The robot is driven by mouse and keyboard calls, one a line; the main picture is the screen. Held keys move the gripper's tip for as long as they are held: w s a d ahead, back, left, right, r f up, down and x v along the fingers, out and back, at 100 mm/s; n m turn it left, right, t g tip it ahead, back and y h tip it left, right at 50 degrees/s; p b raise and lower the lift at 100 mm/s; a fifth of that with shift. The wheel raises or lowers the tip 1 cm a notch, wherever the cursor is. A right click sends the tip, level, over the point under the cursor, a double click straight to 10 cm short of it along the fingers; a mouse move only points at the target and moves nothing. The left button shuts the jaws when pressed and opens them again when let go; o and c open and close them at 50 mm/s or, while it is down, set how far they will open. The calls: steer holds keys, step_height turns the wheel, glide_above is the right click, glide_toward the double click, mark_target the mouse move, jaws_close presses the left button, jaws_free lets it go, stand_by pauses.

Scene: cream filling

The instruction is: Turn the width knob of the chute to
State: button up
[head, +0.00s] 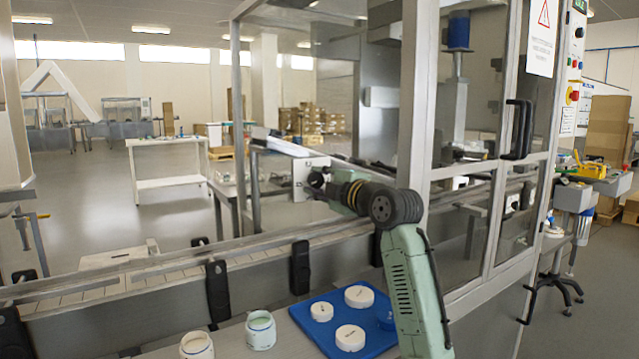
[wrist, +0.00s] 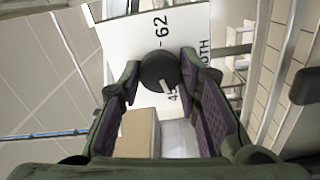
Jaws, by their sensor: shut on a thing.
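The width knob (wrist: 159,73) is a round black knob with a pale pointer line. It sits on a white plate (wrist: 180,28) printed with numbers, of which "62" and part of another, starting with 4, are readable. My gripper (wrist: 160,78) has a finger on each side of the knob and is shut on it. In the wrist view the pointer line slants toward the lower right, near the partly hidden number.
A conveyor rail (head: 150,262) with black brackets runs across the front. A blue tray (head: 312,327) with white lids and two open jars (head: 260,330) (head: 196,346) stand before it.

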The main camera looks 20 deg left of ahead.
steer(key=o, duration=1.1)
steer(key=shift+o, duration=0.2)
steer(key=shift+d, duration=0.1)
steer(key=v, duration=1.2)
steer(key=shift+s, duration=0.1)
